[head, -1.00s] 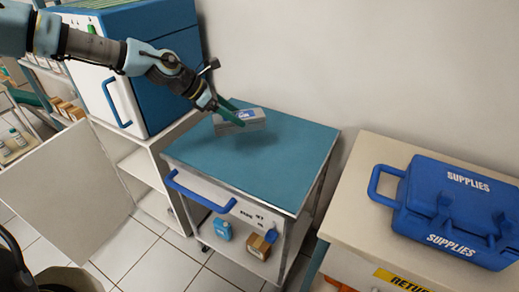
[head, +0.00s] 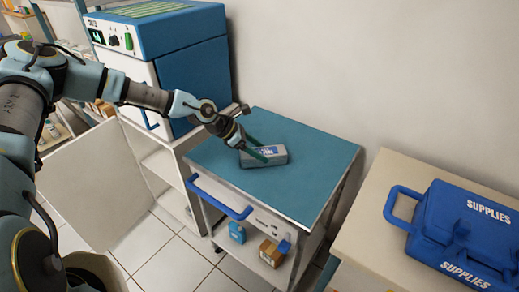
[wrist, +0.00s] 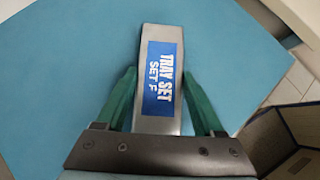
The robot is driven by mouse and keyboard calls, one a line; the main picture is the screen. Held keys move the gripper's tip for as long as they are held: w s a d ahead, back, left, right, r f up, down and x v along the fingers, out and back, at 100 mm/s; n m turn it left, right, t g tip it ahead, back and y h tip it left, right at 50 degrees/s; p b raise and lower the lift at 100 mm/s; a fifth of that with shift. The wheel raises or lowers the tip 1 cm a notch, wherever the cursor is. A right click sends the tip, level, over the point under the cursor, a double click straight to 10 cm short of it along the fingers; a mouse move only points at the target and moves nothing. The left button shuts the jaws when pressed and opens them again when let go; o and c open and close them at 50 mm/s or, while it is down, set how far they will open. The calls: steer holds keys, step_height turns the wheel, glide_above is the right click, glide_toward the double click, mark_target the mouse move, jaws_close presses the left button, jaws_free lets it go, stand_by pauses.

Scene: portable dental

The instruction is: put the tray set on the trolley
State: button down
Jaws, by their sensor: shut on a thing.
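The tray set (head: 270,156) is a grey metal box with a blue label, which reads "TRAY SET SET F" in the wrist view (wrist: 161,80). It is at the teal top of the trolley (head: 312,195), well inside the edges. I cannot tell whether it rests on the top or is just above it. My gripper (head: 254,150) has green fingers, one on each side of the tray set, shut on it. In the wrist view the fingers (wrist: 160,108) flank the near part of the box.
A blue "SUPPLIES" case (head: 465,230) stands on a beige cabinet (head: 375,218) to the right. A blue and white unit (head: 185,75) stands on a shelf at the left. A blue bottle (head: 237,232) and a cardboard box (head: 271,252) sit on the trolley's lower shelf. The trolley top around the box is clear.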

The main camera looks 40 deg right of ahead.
jaws_free()
steer(key=shift+f, duration=0.1)
steer(key=b+v, duration=0.3)
steer(key=v, duration=0.9)
